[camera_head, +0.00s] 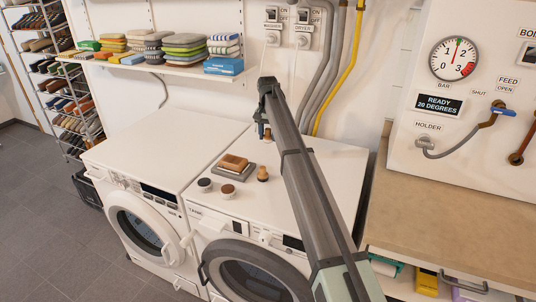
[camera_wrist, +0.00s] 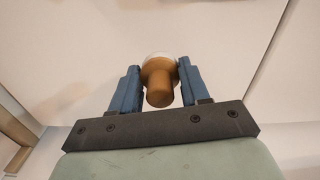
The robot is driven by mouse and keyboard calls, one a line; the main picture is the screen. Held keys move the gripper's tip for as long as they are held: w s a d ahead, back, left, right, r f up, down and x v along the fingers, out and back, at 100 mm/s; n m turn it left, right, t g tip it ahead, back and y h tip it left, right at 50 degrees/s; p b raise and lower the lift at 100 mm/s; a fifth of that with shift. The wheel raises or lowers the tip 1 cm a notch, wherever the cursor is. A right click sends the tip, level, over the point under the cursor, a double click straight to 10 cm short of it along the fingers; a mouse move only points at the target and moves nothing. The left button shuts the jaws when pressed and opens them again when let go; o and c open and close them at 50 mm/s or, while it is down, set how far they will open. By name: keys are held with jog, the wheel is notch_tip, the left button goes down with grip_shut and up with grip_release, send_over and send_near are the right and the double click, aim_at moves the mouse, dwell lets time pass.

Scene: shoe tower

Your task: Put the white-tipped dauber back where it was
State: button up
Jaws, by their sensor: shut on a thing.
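The white-tipped dauber (camera_wrist: 158,85) has a brown wooden handle and a pale rim at its far end. In the wrist view it sits between the two blue fingers of my gripper (camera_wrist: 160,88), which is shut on it. In the head view my gripper (camera_head: 264,130) is over the back of the right-hand machine's white top (camera_head: 315,170), with a bit of brown dauber (camera_head: 267,136) showing at the fingers. I cannot tell whether the dauber touches the top. Another brown dauber-like piece (camera_head: 263,174) stands nearer the front of that top.
A brown block lies on a grey tray (camera_head: 247,175). Beside it are two round tins, one dark-topped (camera_head: 204,184) and one brown-topped (camera_head: 227,191). A shelf of folded cloths (camera_head: 160,68) hangs behind. The left machine's top (camera_head: 160,135) is clear.

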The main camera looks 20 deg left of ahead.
aim_at(268, 129)
jog(key=shift+f, duration=4.1)
jog(key=shift+f, duration=0.15)
jog(key=o, duration=0.9)
jog(key=shift+o, duration=0.2)
notch_tip(268, 129, up, 12)
jog(key=shift+r, duration=0.15)
